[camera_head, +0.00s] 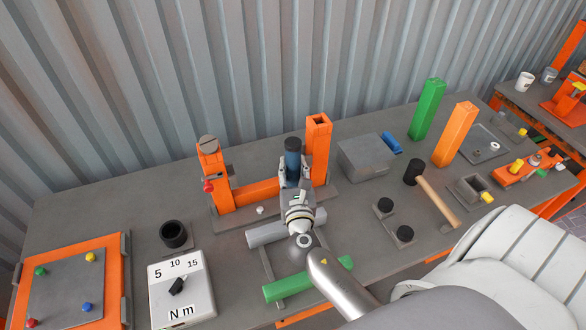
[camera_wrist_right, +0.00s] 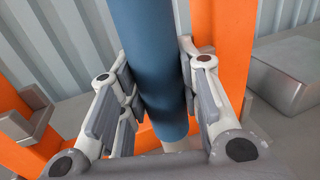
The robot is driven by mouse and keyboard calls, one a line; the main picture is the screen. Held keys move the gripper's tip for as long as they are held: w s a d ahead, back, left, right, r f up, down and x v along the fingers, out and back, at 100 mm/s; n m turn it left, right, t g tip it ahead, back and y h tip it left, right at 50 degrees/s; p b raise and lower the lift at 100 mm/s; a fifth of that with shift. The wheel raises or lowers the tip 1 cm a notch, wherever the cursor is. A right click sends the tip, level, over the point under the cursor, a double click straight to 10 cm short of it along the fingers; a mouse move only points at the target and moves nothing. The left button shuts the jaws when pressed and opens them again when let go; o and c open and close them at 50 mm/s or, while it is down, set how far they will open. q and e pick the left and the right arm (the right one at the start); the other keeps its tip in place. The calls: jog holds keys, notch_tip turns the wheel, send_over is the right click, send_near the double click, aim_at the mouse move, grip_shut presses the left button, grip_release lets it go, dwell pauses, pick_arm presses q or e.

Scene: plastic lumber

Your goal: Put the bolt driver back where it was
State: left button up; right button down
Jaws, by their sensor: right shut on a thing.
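The bolt driver (camera_head: 292,158) is a blue cylinder with a dark top. It stands about upright in front of the orange frame (camera_head: 250,190), between its two posts. My right gripper (camera_head: 296,180) is shut on it. In the right wrist view the blue body of the bolt driver (camera_wrist_right: 150,62) runs between the two fingers of my right gripper (camera_wrist_right: 158,95), and a pale tip shows below it. Whether the tip touches anything is hidden. A round black open holder (camera_head: 173,234) stands on the table to the left and looks empty. My left gripper is not in view.
A white torque box marked Nm (camera_head: 181,290) and an orange-edged board (camera_head: 68,285) lie at the left. The corrugated wall (camera_head: 200,70) is behind.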

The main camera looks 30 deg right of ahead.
jog(key=shift+r+p, duration=0.7)
jog(key=shift+r, duration=0.5)
